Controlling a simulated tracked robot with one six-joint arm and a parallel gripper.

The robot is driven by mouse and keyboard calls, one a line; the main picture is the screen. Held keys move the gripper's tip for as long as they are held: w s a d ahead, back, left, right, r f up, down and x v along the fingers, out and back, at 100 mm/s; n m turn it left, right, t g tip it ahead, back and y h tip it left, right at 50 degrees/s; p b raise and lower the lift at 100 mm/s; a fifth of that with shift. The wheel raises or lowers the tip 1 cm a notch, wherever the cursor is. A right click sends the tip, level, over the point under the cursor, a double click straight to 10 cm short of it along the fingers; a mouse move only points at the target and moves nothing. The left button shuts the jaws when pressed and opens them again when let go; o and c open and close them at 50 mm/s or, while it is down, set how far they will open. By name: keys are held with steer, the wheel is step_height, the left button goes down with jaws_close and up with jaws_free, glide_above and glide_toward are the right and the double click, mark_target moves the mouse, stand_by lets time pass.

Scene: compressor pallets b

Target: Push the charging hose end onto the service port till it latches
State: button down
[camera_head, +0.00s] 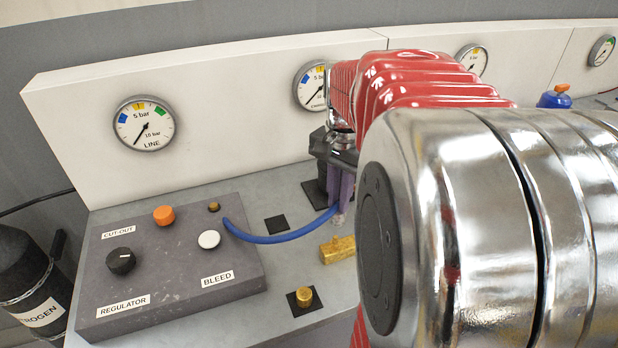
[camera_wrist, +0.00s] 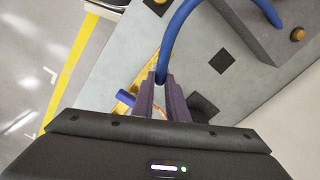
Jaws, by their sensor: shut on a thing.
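The blue charging hose (camera_head: 285,238) runs from the grey control box in an arc up to my gripper (camera_head: 341,195). In the wrist view the hose (camera_wrist: 176,35) enters between the purple fingers of my gripper (camera_wrist: 161,95). My gripper is shut on the hose end, which is mostly hidden by the fingers and held above the bench. A brass fitting (camera_head: 338,250) lies just below my gripper in the head view. In the wrist view this brass fitting (camera_wrist: 124,106) is partly behind the fingers, with a short blue piece beside it. I cannot tell whether it carries the service port or whether the hose end touches it.
The control box (camera_head: 180,270) has knobs and labels. A brass stud (camera_head: 303,296) stands on a black square nearer the front. Gauges, including the LINE gauge (camera_head: 144,124), line the back panel. A nitrogen cylinder (camera_head: 35,285) stands at left. My arm hides the right bench.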

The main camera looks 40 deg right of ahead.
mark_target(338, 202)
steer(key=shift+f, duration=2.15)
steer(key=shift+f, duration=1.45)
stand_by(0.4)
steer(key=c, duration=1.7)
jaws_free()
steer(key=shift+o, duration=0.2)
steer(key=shift+r, duration=0.1)
step_height(338, 202, up, 14)
steer(key=shift+f, duration=0.2)
